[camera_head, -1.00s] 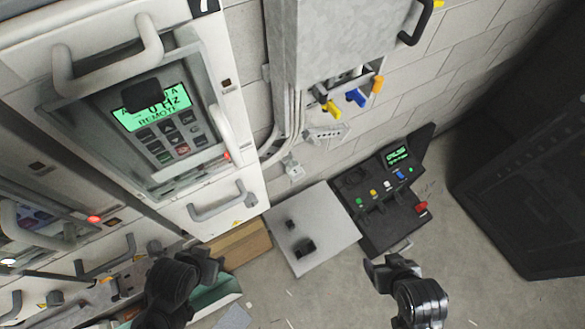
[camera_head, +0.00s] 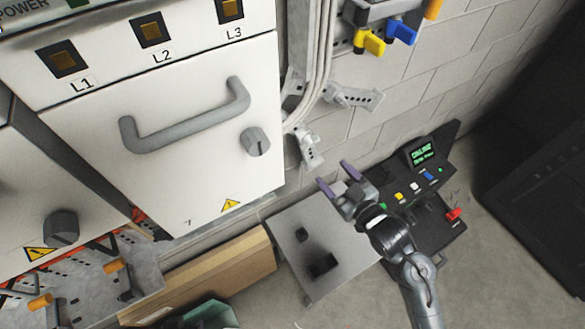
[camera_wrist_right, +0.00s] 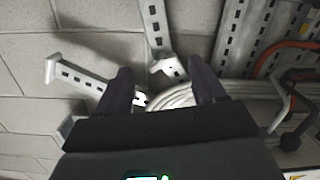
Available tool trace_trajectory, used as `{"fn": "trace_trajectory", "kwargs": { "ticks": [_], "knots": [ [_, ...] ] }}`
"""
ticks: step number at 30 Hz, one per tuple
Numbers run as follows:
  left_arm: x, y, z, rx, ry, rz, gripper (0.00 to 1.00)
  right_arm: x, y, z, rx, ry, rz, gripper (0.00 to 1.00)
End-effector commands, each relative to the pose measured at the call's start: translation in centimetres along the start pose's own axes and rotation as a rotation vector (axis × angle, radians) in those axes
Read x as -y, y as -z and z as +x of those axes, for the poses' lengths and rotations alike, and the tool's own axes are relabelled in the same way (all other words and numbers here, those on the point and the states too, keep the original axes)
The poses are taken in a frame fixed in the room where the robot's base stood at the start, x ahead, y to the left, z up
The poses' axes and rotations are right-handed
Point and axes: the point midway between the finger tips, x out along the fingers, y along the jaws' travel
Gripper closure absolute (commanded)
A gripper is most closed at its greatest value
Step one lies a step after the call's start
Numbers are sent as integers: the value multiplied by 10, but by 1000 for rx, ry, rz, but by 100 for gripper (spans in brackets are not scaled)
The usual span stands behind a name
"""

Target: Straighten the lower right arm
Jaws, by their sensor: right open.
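Two pale slotted metal arms show by the wall in the head view. One arm (camera_head: 355,97) sticks out to the right of the grey cables. The lower one (camera_head: 309,147) hangs tilted downward. My right gripper (camera_head: 334,174) is open and empty, its purple-grey fingers just below and right of the lower arm, apparently apart from it. In the right wrist view, the open fingers (camera_wrist_right: 161,75) point toward the cable bundle (camera_wrist_right: 177,96), with one slotted arm (camera_wrist_right: 80,77) at left and another (camera_wrist_right: 155,25) upright between them. Contact cannot be told. My left gripper is out of view.
A white cabinet (camera_head: 205,175) with a grey handle stands at left. Yellow (camera_head: 370,41) and blue (camera_head: 400,32) levers hang above. Below are a grey plate (camera_head: 290,225), a black control console (camera_head: 425,180) and a cardboard box (camera_head: 210,275). A dark cabinet (camera_head: 540,170) stands at right.

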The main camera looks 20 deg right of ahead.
Motion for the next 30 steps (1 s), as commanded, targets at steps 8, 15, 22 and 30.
{"fn": "trace_trajectory", "kwargs": {
  "ticks": [8,15,22,30],
  "knots": [
    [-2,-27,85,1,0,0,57,-6,-55,27,-62,-41,-10,31],
    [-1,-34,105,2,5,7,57,-8,-59,35,-92,-50,-16,31],
    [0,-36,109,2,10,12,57,-9,-55,54,-97,-52,-17,31],
    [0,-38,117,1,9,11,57,-11,-52,98,-96,-51,-15,31]
  ]
}}
